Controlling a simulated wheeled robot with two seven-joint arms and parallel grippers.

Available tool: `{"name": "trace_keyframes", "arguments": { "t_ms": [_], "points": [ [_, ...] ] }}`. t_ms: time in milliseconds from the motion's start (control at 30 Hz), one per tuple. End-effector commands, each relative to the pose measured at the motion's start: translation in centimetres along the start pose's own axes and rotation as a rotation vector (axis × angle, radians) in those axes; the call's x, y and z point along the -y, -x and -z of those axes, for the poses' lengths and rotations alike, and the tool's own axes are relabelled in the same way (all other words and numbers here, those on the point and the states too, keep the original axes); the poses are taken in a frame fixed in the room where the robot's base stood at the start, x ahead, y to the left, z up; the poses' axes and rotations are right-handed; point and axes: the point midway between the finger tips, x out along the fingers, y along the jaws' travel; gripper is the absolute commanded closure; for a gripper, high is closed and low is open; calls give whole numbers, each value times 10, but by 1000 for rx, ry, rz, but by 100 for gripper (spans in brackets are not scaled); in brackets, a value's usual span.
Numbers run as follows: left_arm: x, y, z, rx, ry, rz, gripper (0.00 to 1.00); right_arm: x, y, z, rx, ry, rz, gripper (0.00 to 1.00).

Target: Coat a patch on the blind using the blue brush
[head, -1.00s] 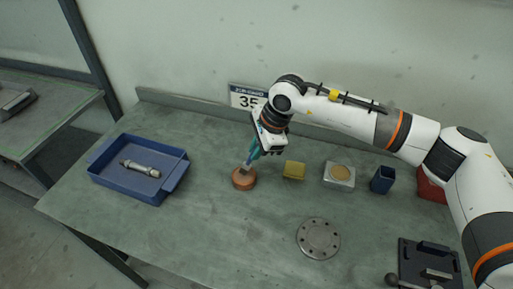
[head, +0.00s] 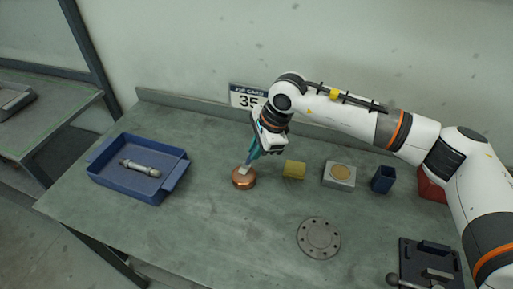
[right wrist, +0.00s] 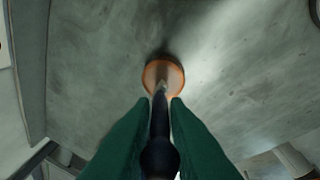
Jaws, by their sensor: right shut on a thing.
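My right gripper (head: 264,150) is shut on the blue brush (head: 250,160) and holds it tilted, tip down, at a round copper-coloured pot (head: 244,182). In the right wrist view, the brush (right wrist: 160,118) runs between the green fingers (right wrist: 160,104) towards the pot (right wrist: 176,78); its tip is over or in the pot, and I cannot tell how deep. The blind, a grey round flange with bolt holes (head: 319,238), lies flat on the table to the right and nearer the front. My left gripper is not in view.
A blue tray (head: 105,182) with a metal part (head: 142,167) stands left. A dark fixture (head: 425,262) is front right. The table's front middle is clear.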

Motion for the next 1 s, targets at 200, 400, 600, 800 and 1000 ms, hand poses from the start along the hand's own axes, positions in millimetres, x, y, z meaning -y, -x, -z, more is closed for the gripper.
{"name": "trace_keyframes", "arguments": {
  "t_ms": [200,400,600,800,1000],
  "points": [
    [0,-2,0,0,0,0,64,1,-2,-1,1,-1,3,100],
    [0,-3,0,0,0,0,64,1,-2,-1,2,-1,4,100],
    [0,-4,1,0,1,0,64,2,-2,-1,2,-1,4,100],
    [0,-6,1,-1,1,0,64,2,-3,-1,2,-1,5,100],
    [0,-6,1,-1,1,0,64,2,-3,-1,3,-1,6,100]
  ]
}}
